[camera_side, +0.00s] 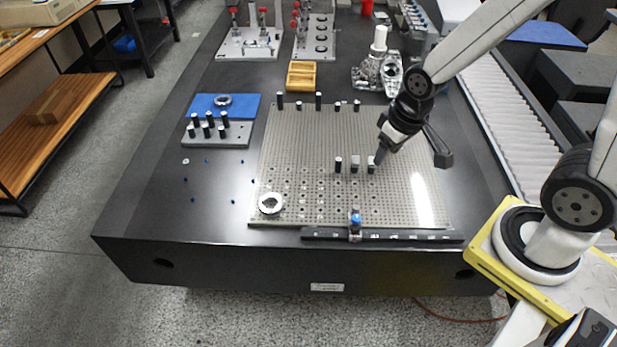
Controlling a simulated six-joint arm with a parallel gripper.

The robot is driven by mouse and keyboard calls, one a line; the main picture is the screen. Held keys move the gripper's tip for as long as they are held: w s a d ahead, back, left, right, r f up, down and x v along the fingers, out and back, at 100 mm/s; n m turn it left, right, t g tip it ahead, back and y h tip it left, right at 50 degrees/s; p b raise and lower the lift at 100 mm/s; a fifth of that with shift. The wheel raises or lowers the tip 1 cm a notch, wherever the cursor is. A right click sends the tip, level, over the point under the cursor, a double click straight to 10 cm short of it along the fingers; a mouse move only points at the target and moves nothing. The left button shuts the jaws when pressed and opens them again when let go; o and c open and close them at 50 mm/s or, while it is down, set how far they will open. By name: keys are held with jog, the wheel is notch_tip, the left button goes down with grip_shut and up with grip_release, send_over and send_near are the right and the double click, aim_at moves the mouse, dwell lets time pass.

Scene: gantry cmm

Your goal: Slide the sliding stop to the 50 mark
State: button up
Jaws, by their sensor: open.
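The sliding stop (355,224) has a blue knob on top and sits on a dark rail (425,236) along the front edge of the perforated plate. It is left of the rail's middle. Small pale marks show along the rail, but their numbers are too small to read, so I cannot tell which is 50. My gripper (414,158) is open, with its two fingers spread wide. It is above the right part of the plate, behind and to the right of the stop, apart from it.
Several short dark pegs, including one (338,164), stand on the perforated plate (300,140) near my gripper's left finger. A metal ring (270,203) lies at the plate's front left. A grey peg block (232,137) stands further left. The front right of the plate looks clear.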

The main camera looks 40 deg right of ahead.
jog(key=w+f+m+g, duration=0.1)
jog(key=w+f, duration=0.3)
jog(key=f, duration=0.4)
jog(key=m+g, duration=0.1)
send_over(355, 207)
notch_tip(355, 207, down, 8)
jog(key=shift+s+f, duration=0.15)
jog(key=shift+f, duration=0.05)
jog(key=shift+d+f, duration=0.1)
jog(key=shift+f, duration=0.35)
jog(key=shift+f, duration=0.15)
jog(key=shift+f, duration=3.75)
grip_shut()
